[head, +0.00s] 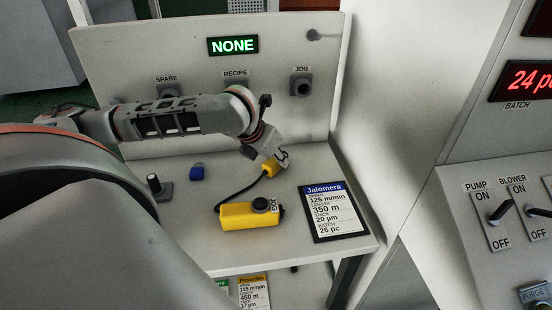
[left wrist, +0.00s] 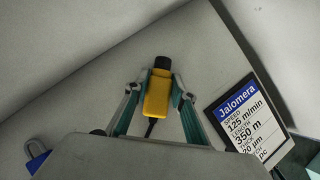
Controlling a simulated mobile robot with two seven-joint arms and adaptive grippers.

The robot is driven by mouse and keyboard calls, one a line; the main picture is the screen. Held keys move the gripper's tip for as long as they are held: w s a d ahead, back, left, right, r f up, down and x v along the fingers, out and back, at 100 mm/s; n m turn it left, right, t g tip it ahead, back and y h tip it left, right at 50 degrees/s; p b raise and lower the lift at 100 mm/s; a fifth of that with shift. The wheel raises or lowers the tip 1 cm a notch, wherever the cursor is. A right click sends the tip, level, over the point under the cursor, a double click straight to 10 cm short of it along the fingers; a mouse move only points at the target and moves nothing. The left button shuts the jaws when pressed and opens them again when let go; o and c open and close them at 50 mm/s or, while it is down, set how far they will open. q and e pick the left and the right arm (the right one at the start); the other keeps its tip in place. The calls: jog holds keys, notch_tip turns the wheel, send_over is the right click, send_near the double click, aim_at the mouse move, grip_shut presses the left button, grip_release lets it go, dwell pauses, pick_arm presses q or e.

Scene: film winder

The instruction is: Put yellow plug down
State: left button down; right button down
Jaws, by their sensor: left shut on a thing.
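My left gripper (head: 281,160) is shut on the yellow plug (head: 270,167), over the back right part of the white table. In the left wrist view the yellow plug (left wrist: 157,98) with its dark tip sits between the two fingers of my left gripper (left wrist: 158,92). I cannot tell whether the plug touches the table top. A black cable (head: 240,190) runs from the plug to the yellow jog box (head: 238,215), which lies on the table. My right gripper is not in view.
The Jalomera card (head: 334,211) lies at the right. The back panel carries SPARE, RECIPE and JOG (head: 301,85) sockets.

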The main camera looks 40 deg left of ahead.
pick_arm(q)
jog(key=c, duration=1.7)
grip_release()
jog(key=shift+f, duration=0.15)
jog(key=shift+s+r, duration=0.1)
jog(key=shift+r, duration=0.35)
jog(key=p+v, duration=0.3)
jog(key=v, duration=0.8)
jog(key=shift+s, duration=0.15)
jog(key=shift+r, duration=0.15)
